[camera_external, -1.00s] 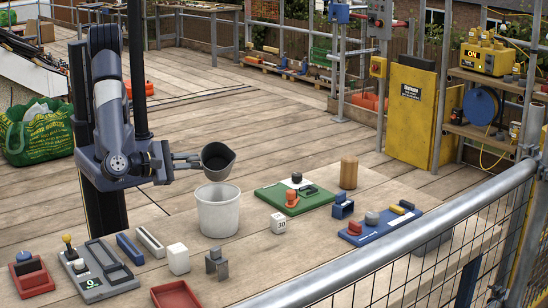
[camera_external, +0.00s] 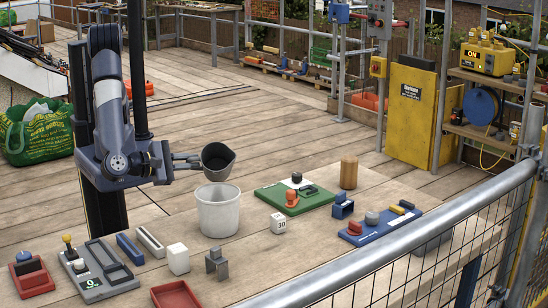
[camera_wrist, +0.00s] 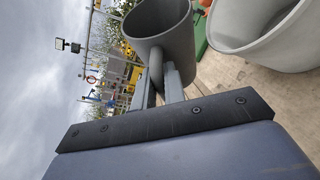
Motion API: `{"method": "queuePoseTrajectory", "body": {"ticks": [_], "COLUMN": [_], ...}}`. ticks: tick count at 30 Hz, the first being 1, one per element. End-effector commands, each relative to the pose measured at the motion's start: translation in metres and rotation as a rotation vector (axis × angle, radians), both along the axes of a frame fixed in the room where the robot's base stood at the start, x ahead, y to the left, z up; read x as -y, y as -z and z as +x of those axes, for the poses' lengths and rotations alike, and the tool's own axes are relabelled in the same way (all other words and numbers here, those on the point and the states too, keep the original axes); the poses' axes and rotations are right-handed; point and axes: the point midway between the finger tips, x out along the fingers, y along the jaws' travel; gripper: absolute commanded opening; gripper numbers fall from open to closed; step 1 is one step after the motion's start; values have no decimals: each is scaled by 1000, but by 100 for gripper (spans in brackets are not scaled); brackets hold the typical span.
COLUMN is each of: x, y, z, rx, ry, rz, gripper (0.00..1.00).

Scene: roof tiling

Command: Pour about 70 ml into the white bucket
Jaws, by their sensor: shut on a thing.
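A white bucket (camera_external: 218,212) stands upright on the wooden table. My gripper (camera_external: 190,157) is shut on a dark grey cup (camera_external: 217,159) with a spout, just above the bucket's rim. The cup is slightly tilted and its inside looks dark; I cannot tell how much it holds. No stream of liquid is visible. In the wrist view the gripper fingers (camera_wrist: 165,88) grip the handle of the grey cup (camera_wrist: 165,38), and the white bucket (camera_wrist: 265,40) shows at the upper right, apart from the cup. The bucket's contents are hidden.
A green board (camera_external: 290,203), a wooden cylinder (camera_external: 348,172) and a white block marked 30 (camera_external: 278,223) are right of the bucket. A white block (camera_external: 178,259), grey clip (camera_external: 216,263) and red tray (camera_external: 176,296) lie in front. A scale-like grey device (camera_external: 100,272) is at left.

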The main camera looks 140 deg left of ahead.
Motion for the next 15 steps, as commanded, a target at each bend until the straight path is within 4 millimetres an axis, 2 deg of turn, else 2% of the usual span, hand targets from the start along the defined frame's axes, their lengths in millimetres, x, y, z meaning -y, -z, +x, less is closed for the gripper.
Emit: {"method": "queuePoseTrajectory", "body": {"ticks": [3, 9, 10, 15], "x": [-1, -5, -6, -12], "y": [3, -5, 5, 24], "z": [-1, -7, -9, -19], "rx": [45, 190, 204, 303], "ry": [-2, -6, -6, -8], "rz": [-27, -118, -127, -187], "gripper": [0, 0, 0, 0]}}
